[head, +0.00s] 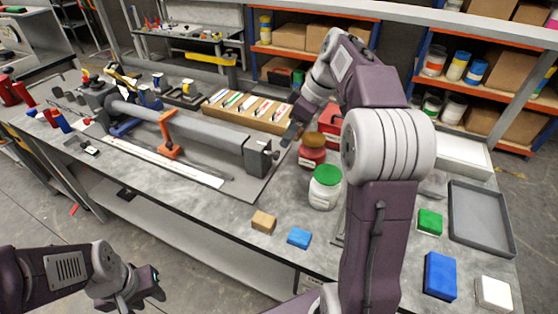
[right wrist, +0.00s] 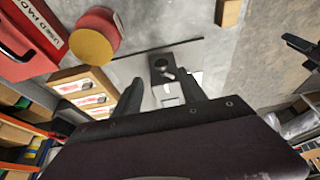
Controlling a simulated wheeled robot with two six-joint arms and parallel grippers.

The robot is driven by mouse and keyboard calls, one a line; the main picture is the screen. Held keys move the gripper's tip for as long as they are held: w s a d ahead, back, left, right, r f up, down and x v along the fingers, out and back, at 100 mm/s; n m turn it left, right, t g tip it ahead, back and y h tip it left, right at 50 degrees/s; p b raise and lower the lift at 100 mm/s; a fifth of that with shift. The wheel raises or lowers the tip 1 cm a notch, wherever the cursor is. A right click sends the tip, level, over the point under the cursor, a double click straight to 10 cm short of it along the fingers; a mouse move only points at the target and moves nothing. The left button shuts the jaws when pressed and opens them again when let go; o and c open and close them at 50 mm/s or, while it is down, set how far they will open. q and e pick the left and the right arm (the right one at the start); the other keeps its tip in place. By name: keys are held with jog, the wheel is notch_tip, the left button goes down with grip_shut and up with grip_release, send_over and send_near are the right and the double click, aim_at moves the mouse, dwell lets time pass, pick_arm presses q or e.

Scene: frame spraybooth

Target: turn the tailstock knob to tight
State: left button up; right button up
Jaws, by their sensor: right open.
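The grey tailstock block (head: 257,157) stands at the right end of a long grey beam on the bench. A small dark knob (head: 274,155) shows on its right side. In the right wrist view a dark round part, probably the knob (right wrist: 161,66), lies ahead between the finger lines. My right gripper (head: 291,132) is just above and right of the tailstock, and its two fingers (right wrist: 162,92) are spread with nothing held. I see no contact. The knob's markings are too small to read. My left gripper (head: 152,283) hangs low before the bench, away from the tailstock; its jaw opening is unclear.
An orange clamp (head: 168,140) straddles the beam. A red jar (head: 312,150) and a green-lidded white jar (head: 325,187) stand right of the tailstock. A wooden rack (head: 247,110) is behind. Tan (head: 263,221) and blue (head: 299,237) blocks lie near the front edge.

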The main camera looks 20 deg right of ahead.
aim_at(278, 154)
jog(key=b+x, duration=0.1)
jog(key=x, duration=0.6)
jog(key=shift+w+a+f+b, duration=0.1)
jog(key=shift+a+f+b, duration=0.1)
jog(key=shift+f+b, duration=0.15)
jog(key=shift+w+a+f, duration=0.15)
jog(key=shift+f, duration=0.3)
jog(key=shift+c, duration=0.3)
grip_shut()
